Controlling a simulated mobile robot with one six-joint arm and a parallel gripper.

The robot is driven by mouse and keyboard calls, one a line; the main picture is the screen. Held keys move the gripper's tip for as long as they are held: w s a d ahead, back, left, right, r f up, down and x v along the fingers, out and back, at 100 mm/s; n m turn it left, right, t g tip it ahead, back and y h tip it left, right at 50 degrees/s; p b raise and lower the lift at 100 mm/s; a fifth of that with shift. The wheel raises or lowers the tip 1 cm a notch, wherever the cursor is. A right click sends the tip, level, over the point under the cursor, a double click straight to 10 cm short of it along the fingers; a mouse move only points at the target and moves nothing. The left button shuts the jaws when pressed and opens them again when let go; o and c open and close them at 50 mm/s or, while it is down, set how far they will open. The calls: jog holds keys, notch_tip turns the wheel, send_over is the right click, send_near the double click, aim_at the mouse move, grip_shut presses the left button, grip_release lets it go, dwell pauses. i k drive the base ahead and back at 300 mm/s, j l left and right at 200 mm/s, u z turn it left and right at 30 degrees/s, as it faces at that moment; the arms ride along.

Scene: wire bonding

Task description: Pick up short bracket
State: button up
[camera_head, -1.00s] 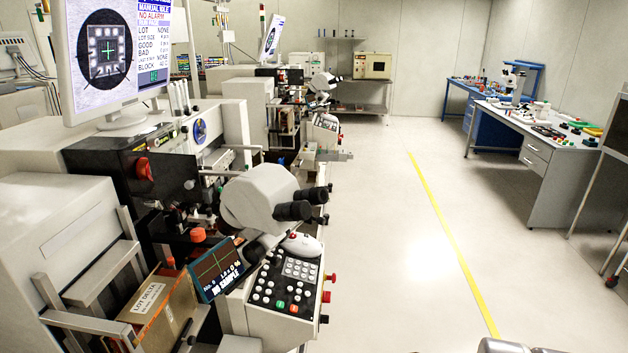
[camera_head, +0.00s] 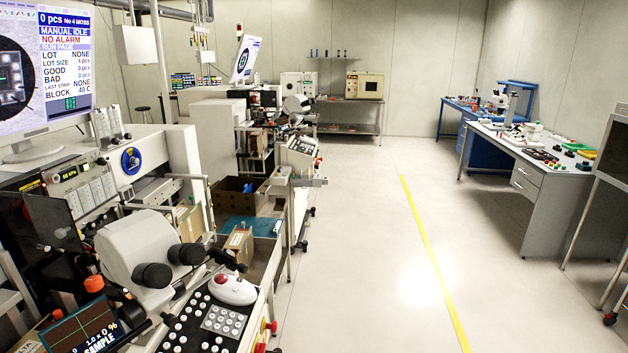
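I cannot make out a short bracket in this view. Small parts lie on the grey workbench (camera_head: 545,183) at the right, but they are too small to tell apart. Small items also lie on the blue bench (camera_head: 447,124) behind it, and they are just as unclear. My gripper is not in view.
A wire bonding machine with a microscope head (camera_head: 135,250) and a keypad (camera_head: 215,318) fills the near left. A second machine (camera_head: 215,125) stands beyond it. A cardboard box (camera_head: 238,245) sits between them. The floor (camera_head: 350,240) with a yellow line (camera_head: 425,245) is clear.

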aim_at(280, 204)
jog(key=i+l, duration=0.2)
jog(key=i, duration=0.3)
jog(key=i+l, duration=0.15)
jog(key=i, duration=0.35)
jog(key=i+l, duration=0.2)
jog(key=i, duration=0.3)
jog(key=i+l, duration=0.2)
jog(key=i, duration=0.3)
jog(key=i+l+u, duration=0.1)
jog(key=i, duration=0.4)
jog(key=i+l, duration=0.3)
jog(key=i, duration=0.2)
jog(key=i+j+u, duration=0.1)
jog(key=i+u, duration=0.6)
jog(key=u, duration=0.15)
jog(key=i+l+u, duration=0.15)
jog(key=i+u, duration=0.3)
jog(key=i+l+u, duration=0.2)
jog(key=u, duration=0.25)
jog(key=i+l+u, duration=0.25)
jog(key=l+u, duration=0.15)
jog(key=i+l+u, duration=0.2)
jog(key=l+u, duration=0.25)
